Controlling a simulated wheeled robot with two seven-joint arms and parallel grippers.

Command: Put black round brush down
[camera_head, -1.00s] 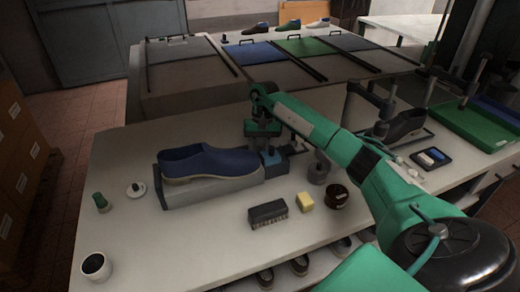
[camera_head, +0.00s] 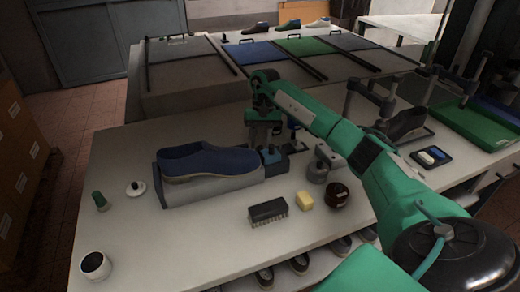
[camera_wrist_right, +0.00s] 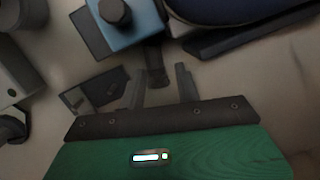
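My right gripper (camera_head: 261,138) points down just behind the toe end of the blue shoe (camera_head: 208,160), beside a small blue block with a black knob (camera_head: 271,155). In the right wrist view its two fingers (camera_wrist_right: 164,88) stand apart, so it is open. A dark upright piece (camera_wrist_right: 155,68) shows between the fingers, with a gap on its right side; it may be the black round brush, but I cannot tell for sure. The blue block shows close by in that view (camera_wrist_right: 137,22). My left gripper is not in view.
A black brush block with pale bristles (camera_head: 268,212), a yellow block (camera_head: 305,200), a dark reddish round item (camera_head: 336,194) and a grey cylinder (camera_head: 317,172) stand to the front. A white cup (camera_head: 95,266) is at front left.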

